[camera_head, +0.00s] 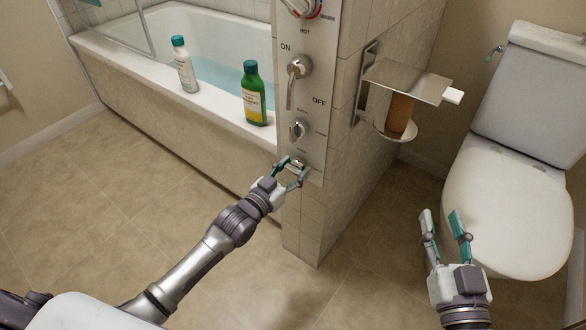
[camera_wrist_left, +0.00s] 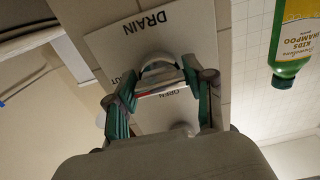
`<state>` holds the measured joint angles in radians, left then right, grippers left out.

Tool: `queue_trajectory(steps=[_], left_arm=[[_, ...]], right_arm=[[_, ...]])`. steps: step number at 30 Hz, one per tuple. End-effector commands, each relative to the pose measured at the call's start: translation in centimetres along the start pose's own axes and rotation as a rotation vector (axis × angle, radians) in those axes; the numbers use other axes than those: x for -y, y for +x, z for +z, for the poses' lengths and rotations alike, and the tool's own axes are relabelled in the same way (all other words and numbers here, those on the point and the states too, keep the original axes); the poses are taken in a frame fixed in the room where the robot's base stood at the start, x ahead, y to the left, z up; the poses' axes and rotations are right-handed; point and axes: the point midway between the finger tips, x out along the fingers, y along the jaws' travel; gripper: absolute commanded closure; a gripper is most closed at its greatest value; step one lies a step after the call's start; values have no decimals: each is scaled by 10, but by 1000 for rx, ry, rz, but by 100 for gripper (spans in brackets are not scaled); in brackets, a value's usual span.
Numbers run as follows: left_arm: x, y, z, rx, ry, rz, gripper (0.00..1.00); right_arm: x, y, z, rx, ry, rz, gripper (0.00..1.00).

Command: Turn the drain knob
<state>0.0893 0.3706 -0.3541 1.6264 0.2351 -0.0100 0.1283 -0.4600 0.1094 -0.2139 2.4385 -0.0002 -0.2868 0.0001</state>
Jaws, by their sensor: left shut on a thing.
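The drain knob (camera_wrist_left: 157,65) is a small metal knob on a plate (camera_wrist_left: 112,48) marked DRAIN and OPEN in the left wrist view. In the head view it sits at the bottom of the metal control panel (camera_head: 312,92), mostly hidden by my gripper. My left gripper (camera_head: 289,172) is at the knob, with a teal finger on either side and shut on it; the fingers also show in the left wrist view (camera_wrist_left: 157,82). My right gripper (camera_head: 443,222) is open and empty, in front of the toilet, well away from the panel.
Above the drain knob, the panel carries another small knob (camera_head: 298,130) and an ON/OFF lever (camera_head: 294,85). A green shampoo bottle (camera_head: 254,95) and a white bottle (camera_head: 184,65) stand on the tub rim (camera_head: 140,68). A paper holder (camera_head: 410,80) and toilet (camera_head: 510,190) are at right.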

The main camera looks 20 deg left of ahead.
Motion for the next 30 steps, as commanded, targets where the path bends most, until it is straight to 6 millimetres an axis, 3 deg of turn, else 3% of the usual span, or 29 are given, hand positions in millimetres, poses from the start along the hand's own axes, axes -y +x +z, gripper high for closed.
queue_trajectory(steps=[2, 3, 7, 16, 20, 30], left_arm=[[0, 0, 0, 0, 4, 0, 82], [0, 0, 0, 0, 4, 0, 42], [0, 0, 0, 0, 3, 0, 21], [0, -1, 0, 1, 1, 0, 21], [1, -10, 1, 2, 1, -1, 21], [0, -78, 2, 4, 1, 0, 21]], right_arm=[[0, 0, 0, -1, 0, 0, 60], [0, 0, 0, -1, 0, 0, 60], [0, 0, 0, -1, 0, 0, 60], [0, 0, 0, -3, 0, 0, 60], [0, 0, 0, -3, 0, 0, 60], [0, 0, 0, -2, 0, 0, 60]])
